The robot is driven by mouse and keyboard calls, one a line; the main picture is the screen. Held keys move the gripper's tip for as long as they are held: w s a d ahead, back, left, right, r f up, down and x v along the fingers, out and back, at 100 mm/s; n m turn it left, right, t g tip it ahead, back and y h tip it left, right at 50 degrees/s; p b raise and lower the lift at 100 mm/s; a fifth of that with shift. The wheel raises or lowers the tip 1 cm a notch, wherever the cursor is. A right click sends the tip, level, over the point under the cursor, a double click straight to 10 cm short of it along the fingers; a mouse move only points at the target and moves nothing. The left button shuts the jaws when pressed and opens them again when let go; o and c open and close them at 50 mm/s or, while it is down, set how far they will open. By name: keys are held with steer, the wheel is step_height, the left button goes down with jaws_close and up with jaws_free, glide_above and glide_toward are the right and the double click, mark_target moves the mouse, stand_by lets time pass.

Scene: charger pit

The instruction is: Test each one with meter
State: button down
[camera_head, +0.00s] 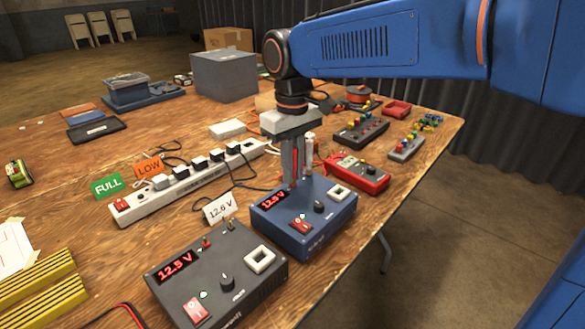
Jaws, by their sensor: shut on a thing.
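My gripper (291,176) points down over the back of the blue power unit (318,235). It is shut on a thin red piece, which looks like a meter probe (296,163). The lower end is close to the unit's top; I cannot tell if they touch. A dark grey unit (245,290) in front reads about 12.5 V. A red meter (357,172) lies just right of my gripper, its face partly visible. A white card (220,207) marked 12.6 V stands behind the grey unit.
A white power strip (190,181) with several plugs lies to the left. A green FULL card (107,186) and an orange LOW card (149,167) stand behind it. A grey box (223,75) is at the back.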

steer(key=shift+f, duration=0.3)
stand_by(0.6)
steer(key=c, duration=1.4)
jaws_free()
steer(key=shift+o, duration=0.2)
steer(key=shift+r, duration=0.15)
steer(key=shift+r, duration=3.6)
steer(key=shift+s, duration=0.15)
